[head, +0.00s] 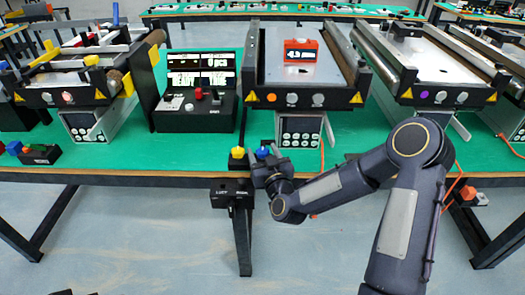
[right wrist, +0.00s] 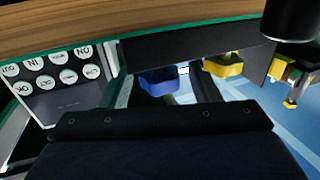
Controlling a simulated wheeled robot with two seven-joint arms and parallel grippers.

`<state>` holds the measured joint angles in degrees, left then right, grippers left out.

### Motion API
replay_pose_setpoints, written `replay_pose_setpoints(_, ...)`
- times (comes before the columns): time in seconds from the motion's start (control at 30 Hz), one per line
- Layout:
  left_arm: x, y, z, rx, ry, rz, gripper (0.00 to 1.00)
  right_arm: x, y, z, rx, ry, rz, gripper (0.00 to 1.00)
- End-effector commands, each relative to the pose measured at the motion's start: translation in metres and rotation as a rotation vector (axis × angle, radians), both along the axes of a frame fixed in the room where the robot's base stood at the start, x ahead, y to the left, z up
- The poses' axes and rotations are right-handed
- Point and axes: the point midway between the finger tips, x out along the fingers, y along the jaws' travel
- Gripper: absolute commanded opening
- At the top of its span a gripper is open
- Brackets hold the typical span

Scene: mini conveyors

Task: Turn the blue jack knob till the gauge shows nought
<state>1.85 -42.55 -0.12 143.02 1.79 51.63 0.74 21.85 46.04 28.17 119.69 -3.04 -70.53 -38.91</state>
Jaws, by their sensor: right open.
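The blue jack knob (head: 262,153) sits at the front edge of the green bench, partly hidden by my right gripper (head: 262,166) in the head view. In the right wrist view the blue knob (right wrist: 158,82) lies between the two fingers of the open gripper (right wrist: 166,86); I cannot tell whether either finger touches it. The gauge (head: 300,50) is a red box with a white display on the middle conveyor's plate. It seems to show a negative number near one, but the digits are too small to be sure. My left gripper is not in view.
A yellow knob (head: 237,153) is close left of the blue one, and also shows in the right wrist view (right wrist: 222,65). A black labelled box (head: 232,194) hangs below the bench edge. A button panel (head: 299,131) stands just behind the knobs.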

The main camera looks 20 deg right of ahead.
Motion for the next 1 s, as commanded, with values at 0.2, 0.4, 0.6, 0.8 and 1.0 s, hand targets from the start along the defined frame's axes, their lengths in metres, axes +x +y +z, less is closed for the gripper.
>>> replay_pose_setpoints(0.2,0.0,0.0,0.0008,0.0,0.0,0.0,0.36,0.0081,0.0005,-0.0005,0.0,0.001,0.001,0.56)
replay_pose_setpoints(0.4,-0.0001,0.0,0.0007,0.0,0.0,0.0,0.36,0.0079,0.0005,-0.0004,0.0,0.001,0.001,0.51)
replay_pose_setpoints(0.6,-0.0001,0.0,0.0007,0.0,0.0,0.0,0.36,0.0078,0.0004,-0.0003,0.0,0.001,0.001,0.25)
replay_pose_setpoints(0.8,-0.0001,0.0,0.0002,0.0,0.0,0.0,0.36,0.0077,0.0002,-0.0005,0.0,0.001,0.002,0.11)
replay_pose_setpoints(1.0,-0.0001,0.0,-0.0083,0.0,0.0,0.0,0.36,0.0077,-0.0007,-0.0021,-0.003,-0.001,0.035,0.11)
